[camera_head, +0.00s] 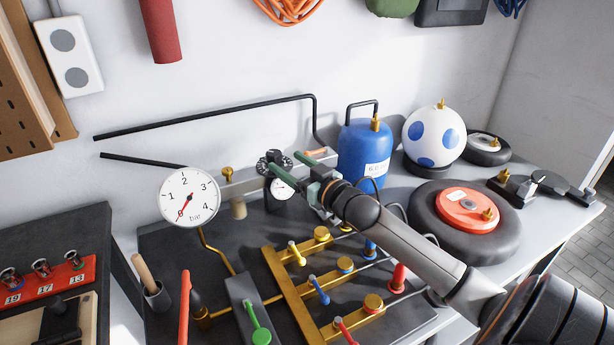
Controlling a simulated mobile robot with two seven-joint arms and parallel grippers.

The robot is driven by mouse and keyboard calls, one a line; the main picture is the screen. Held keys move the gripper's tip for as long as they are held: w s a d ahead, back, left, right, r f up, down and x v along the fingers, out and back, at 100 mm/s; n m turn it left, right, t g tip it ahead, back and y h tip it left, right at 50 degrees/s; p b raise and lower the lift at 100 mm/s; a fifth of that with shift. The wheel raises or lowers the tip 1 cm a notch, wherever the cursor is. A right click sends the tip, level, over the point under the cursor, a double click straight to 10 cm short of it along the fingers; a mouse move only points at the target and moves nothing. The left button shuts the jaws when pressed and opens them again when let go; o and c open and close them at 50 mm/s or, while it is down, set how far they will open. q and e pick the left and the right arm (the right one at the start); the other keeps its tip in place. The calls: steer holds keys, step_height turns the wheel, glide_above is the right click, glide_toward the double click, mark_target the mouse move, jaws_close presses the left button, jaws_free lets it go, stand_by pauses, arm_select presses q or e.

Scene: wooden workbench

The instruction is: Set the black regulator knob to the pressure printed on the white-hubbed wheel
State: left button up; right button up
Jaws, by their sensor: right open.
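The black regulator knob (268,160) sits at the back of the bench, above a small white-faced gauge (283,188). My right gripper (288,160) is open, its green fingers at the knob's right side; I cannot tell whether they touch it. My left gripper is not in view.
A blue tank (365,155) and a blue-spotted ball (434,136) stand right of the knob. A red-hubbed wheel (427,222) lies in front. A brass manifold (290,283) with coloured levers fills the front middle. A wooden-handled tool (143,268) stands in a cup.

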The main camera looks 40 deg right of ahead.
steer(key=s, duration=0.6)
stand_by(0.7)
